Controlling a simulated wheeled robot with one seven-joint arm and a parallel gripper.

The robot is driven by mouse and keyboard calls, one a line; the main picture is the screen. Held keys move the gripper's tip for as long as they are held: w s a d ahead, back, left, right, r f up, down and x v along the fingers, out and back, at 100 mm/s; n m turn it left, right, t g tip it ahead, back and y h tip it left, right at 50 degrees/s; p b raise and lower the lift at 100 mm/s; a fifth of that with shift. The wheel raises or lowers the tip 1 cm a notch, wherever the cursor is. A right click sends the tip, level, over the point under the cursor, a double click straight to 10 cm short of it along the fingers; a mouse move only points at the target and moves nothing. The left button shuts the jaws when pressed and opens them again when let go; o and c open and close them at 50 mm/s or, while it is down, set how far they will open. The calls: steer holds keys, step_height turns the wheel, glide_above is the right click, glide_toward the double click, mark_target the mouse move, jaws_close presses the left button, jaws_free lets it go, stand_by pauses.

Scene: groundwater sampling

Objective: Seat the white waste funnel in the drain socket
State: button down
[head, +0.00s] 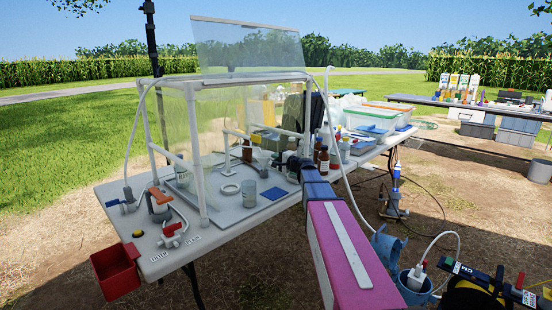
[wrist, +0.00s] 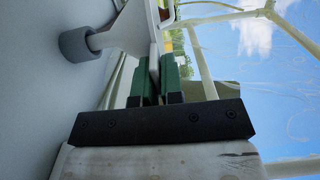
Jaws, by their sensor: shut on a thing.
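In the wrist view the white funnel (wrist: 128,34) is held by a thin white part between the green fingers of my gripper (wrist: 156,68). Its cone narrows toward a short grey collar (wrist: 75,44) on the pale grey surface, apparently the drain socket. The narrow end is at the collar's dark mouth; I cannot tell whether it is inside or just in front of it. In the head view my gripper (head: 284,158) is inside the framed enclosure over the table. A pale shape beside it (head: 262,158) appears to be the funnel; the collar is hard to make out there.
White posts (head: 200,170) and clear panels surround the work area. A white ring (head: 229,187), a grey cup (head: 249,192) and a blue pad (head: 273,194) lie in front of my gripper. Brown bottles (head: 323,162) stand close on the right.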

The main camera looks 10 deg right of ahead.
steer(key=shift+f, duration=1)
steer(key=c, duration=1.2)
jaws_free()
steer(key=v, duration=1)
steer(key=shift+s+d, duration=0.25)
steer(key=shift+s, duration=0.05)
